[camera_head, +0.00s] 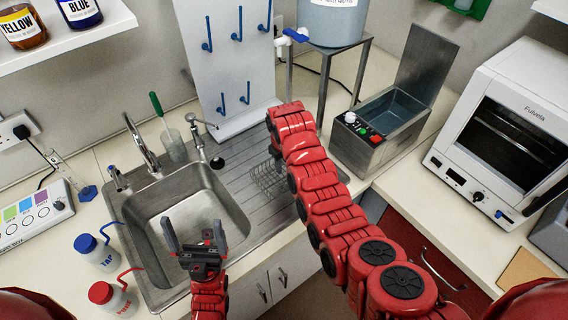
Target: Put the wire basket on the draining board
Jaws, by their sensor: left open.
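The wire basket (266,182) is a small metal mesh basket standing at the right part of the ribbed metal draining board (236,156). My red right arm passes in front of it and hides its right side. My right arm reaches over the board's right end, and its gripper is hidden behind the arm links, so I cannot tell whether it touches the basket. My left gripper (195,232) is open and empty above the front of the sink, well to the left of the basket.
The sink basin (184,218) lies left of the board, with a tap (142,146) behind it. A pegboard (232,60) stands behind the board. A water bath (380,128) and an oven (506,130) stand to the right. Wash bottles (97,252) stand at the left front.

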